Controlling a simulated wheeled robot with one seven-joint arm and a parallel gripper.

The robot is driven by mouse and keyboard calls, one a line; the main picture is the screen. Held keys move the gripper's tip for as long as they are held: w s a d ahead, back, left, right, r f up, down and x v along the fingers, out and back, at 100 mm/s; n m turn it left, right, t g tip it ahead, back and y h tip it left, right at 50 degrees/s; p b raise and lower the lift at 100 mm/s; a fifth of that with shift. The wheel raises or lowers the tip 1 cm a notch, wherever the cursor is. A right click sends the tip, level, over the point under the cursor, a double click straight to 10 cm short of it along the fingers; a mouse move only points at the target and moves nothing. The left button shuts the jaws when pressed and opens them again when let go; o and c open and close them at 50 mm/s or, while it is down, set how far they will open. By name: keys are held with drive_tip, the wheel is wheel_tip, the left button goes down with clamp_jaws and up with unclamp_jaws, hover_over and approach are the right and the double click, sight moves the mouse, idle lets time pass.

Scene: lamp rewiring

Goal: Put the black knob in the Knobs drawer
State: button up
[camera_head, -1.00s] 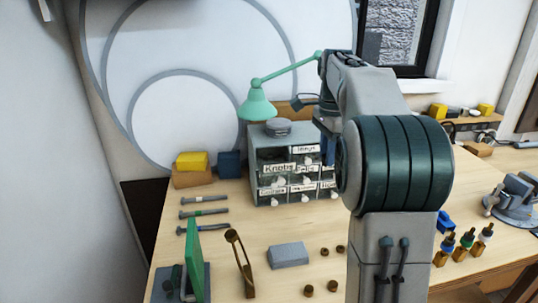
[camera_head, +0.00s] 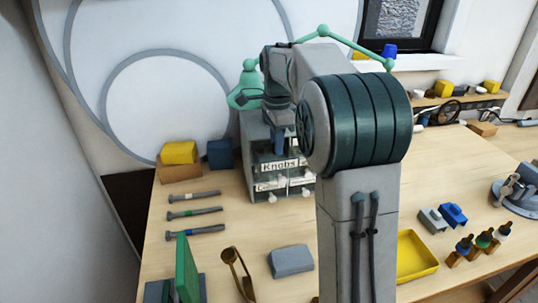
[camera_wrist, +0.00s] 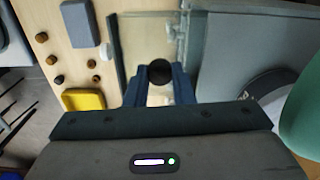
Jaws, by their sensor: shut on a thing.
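The black knob (camera_wrist: 160,72) is held between the two blue fingertips of my gripper (camera_wrist: 161,80) in the wrist view. The Knobs drawer (camera_head: 281,166), labelled "Knobs", is in the upper left of what shows of the grey drawer cabinet (camera_head: 255,150); it looks pulled out. In the wrist view a clear-walled open drawer (camera_wrist: 145,30) lies beneath the knob. My gripper (camera_head: 278,145) is just above and behind the label in the head view, where the knob is hidden. I cannot tell whether the knob is above the drawer's rim or inside it.
A green lamp (camera_head: 323,31) rises behind my arm. Yellow (camera_head: 179,152) and blue (camera_head: 220,154) blocks stand left of the cabinet. A grey block (camera_head: 291,261), a yellow tray (camera_head: 417,255) and several bolts (camera_head: 195,212) lie on the bench. My arm covers the bench's middle.

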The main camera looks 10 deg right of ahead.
drive_tip(key=shift+w+a+f, duration=0.1)
drive_tip(key=shift+a+f, duration=0.2)
drive_tip(key=shift+a, duration=0.2)
drive_tip(key=shift+w+a+f, duration=0.1)
drive_tip(key=shift+a+f, duration=0.15)
drive_tip(key=shift+a, duration=0.25)
drive_tip(key=shift+a+f, duration=0.1)
drive_tip(key=shift+f, duration=0.2)
drive_tip(key=shift+f+p, duration=0.5)
drive_tip(key=shift+f, duration=1.3)
drive_tip(key=shift+f, duration=0.2)
drive_tip(key=o, duration=0.7)
drive_tip(key=shift+c, duration=0.2)
